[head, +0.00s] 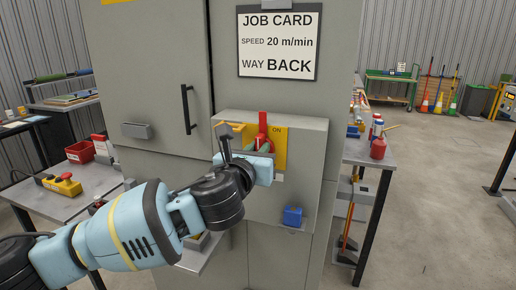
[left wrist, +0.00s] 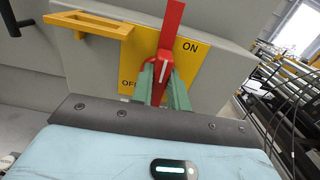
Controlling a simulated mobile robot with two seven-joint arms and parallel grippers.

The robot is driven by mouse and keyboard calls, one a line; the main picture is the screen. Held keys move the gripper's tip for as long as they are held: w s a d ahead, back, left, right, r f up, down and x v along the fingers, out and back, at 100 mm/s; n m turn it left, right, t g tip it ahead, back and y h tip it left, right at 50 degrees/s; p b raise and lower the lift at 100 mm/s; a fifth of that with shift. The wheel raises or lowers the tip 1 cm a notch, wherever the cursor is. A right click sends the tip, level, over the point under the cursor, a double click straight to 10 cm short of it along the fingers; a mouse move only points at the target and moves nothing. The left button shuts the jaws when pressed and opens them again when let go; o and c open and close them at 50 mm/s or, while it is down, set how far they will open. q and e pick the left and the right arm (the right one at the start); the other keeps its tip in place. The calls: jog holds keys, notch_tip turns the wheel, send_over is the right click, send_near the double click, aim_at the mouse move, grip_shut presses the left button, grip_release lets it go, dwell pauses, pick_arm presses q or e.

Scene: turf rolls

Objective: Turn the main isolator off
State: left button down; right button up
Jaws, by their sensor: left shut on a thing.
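The main isolator is on the grey cabinet's box: a red handle (head: 263,122) on a yellow plate (head: 281,150). The handle stands roughly upright. In the left wrist view, the red handle (left wrist: 171,28) rises between the plate's "ON" at right and a partly hidden "OFF" at lower left. My left gripper (head: 264,146) is shut on the handle's lower part. Its green fingers (left wrist: 161,82) lie on both sides of the red part. A yellow bracket (left wrist: 91,27) sticks out left of the handle. My right gripper is not in view.
The cabinet door handle (head: 187,109) is to the left.

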pick_arm(q)
jog(key=n+p, duration=0.1)
jog(key=p, duration=0.1)
jog(key=n+p, duration=0.2)
jog(key=shift+a+r+p, duration=0.15)
jog(key=shift+r+p, duration=0.25)
jog(key=shift+a+f+n, duration=0.1)
jog(key=shift+n, duration=0.5)
jog(key=shift+f+n+p, duration=0.3)
jog(key=shift+n+p, duration=0.05)
jog(key=shift+n, duration=0.65)
jog(key=shift+w+a+f+n, duration=0.1)
jog(key=shift+f+n, duration=0.1)
jog(key=shift+n, duration=1.65)
jog(key=shift+w+a+f+n, duration=0.1)
jog(key=shift+f+n, duration=0.1)
jog(key=shift+n, duration=1.7)
jog(key=shift+a+f+n, duration=0.1)
jog(key=shift+f+n, duration=0.1)
jog(key=shift+n, duration=1.65)
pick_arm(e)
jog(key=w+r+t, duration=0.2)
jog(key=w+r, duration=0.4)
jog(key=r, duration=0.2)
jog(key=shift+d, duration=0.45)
pick_arm(q)
jog(key=c, duration=1.4)
grip_release()
jog(key=shift+o, duration=0.2)
